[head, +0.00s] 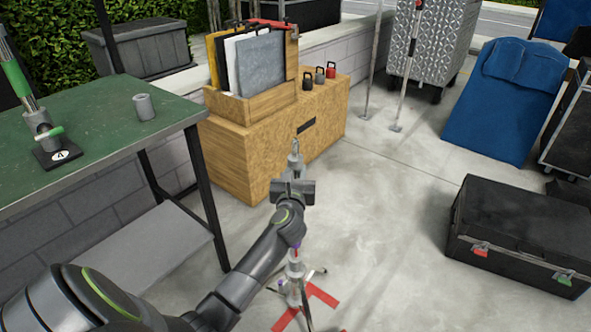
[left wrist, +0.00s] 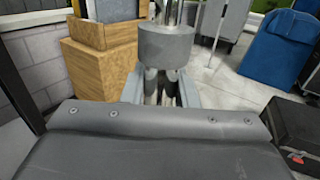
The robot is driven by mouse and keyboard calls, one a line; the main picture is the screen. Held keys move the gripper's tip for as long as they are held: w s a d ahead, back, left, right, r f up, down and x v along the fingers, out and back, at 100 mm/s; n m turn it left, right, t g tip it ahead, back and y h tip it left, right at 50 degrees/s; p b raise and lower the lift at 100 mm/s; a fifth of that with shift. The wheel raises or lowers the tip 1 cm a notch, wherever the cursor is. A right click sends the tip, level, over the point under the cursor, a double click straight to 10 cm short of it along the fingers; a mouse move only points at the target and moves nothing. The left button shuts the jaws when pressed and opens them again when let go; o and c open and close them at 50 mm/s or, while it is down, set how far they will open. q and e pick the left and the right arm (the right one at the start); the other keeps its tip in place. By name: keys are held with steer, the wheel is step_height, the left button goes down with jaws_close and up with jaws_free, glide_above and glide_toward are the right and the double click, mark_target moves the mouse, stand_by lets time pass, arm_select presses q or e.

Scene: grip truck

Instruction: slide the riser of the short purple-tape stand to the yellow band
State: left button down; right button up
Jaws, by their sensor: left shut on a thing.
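The short stand (head: 296,272) stands upright on the floor, with a bit of purple tape showing just under my left forearm. Its grey top (head: 295,157) rises above my left gripper (head: 294,190). In the left wrist view, a grey cylindrical collar (left wrist: 165,47) with a thin metal rod above it sits just beyond the fingers of my left gripper (left wrist: 162,90). The gripper is shut on the stand's riser below that collar. My arm hides the middle of the stand, and I see no yellow band. My right gripper is not in view.
Red tape (head: 322,296) marks the floor at the stand's feet. A wooden cabinet (head: 240,150) stands close behind, left of the stand. A green-topped table (head: 85,135) is at left, a black case (head: 515,225) at right. The floor between stand and case is clear.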

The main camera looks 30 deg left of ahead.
arm_select(q)
steer(key=shift+r, duration=0.35)
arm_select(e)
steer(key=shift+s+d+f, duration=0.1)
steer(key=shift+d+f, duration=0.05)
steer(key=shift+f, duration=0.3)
arm_select(q)
steer(key=shift+r, duration=0.1)
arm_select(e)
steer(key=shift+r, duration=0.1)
arm_select(q)
steer(key=shift+r+p, duration=0.2)
steer(key=shift+p, duration=0.4)
steer(key=c, duration=0.9)
jaws_free()
steer(key=shift+d+f, duration=0.1)
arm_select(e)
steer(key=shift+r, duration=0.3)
arm_select(q)
steer(key=shift+f, duration=0.1)
steer(key=p+v, duration=0.1)
steer(key=v, duration=1.6)
steer(key=shift+s, duration=0.2)
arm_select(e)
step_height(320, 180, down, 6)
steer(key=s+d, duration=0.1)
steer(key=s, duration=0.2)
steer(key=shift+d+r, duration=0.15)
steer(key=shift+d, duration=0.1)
